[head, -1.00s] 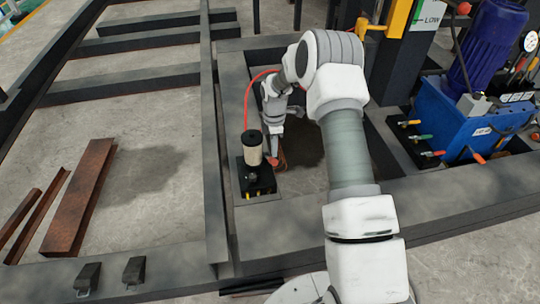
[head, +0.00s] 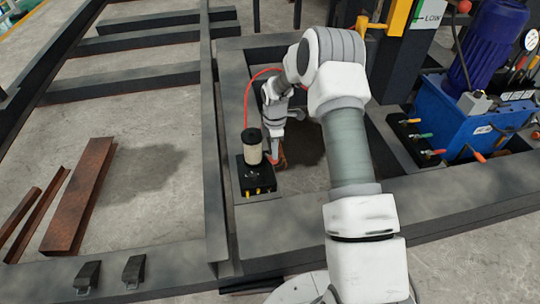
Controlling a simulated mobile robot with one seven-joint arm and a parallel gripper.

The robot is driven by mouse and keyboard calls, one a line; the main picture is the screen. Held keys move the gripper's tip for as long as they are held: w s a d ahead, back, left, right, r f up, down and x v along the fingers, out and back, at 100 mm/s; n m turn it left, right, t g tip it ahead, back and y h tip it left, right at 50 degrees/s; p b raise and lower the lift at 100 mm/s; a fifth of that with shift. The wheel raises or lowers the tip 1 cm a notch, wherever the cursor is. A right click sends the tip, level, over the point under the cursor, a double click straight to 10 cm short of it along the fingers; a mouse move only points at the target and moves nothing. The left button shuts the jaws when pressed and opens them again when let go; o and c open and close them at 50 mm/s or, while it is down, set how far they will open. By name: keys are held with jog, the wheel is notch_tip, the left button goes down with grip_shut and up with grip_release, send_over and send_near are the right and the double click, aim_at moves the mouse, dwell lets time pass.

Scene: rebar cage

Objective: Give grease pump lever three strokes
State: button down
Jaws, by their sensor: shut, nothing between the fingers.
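The grease pump (head: 252,148) stands on the dark frame beam in the middle of the head view. It has a clear cream-filled reservoir with a black cap, on a black base with yellow fittings. A small red-orange part (head: 272,159), apparently the end of the pump lever, shows at the right of the base. My gripper (head: 273,151) points down just right of the reservoir, close to that part. It is shut and holds nothing. Whether the fingers touch the lever is too small to tell, and most of the lever is hidden.
A red hose (head: 249,88) arcs behind the pump. A blue hydraulic unit (head: 462,120) with colored handles stands at the right. Dark steel beams (head: 216,150) surround the pump. Rusty steel pieces (head: 80,200) lie on the floor at the left.

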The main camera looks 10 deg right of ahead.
jog(key=shift+s+f, duration=0.45)
jog(key=shift+f, duration=0.15)
jog(key=shift+s+f+b, duration=0.35)
jog(key=shift+s+f, duration=0.1)
jog(key=shift+s+f, duration=0.45)
jog(key=shift+f, duration=0.2)
jog(key=shift+s+f+b, duration=0.35)
jog(key=shift+f+b, duration=0.1)
dwell(0.4)
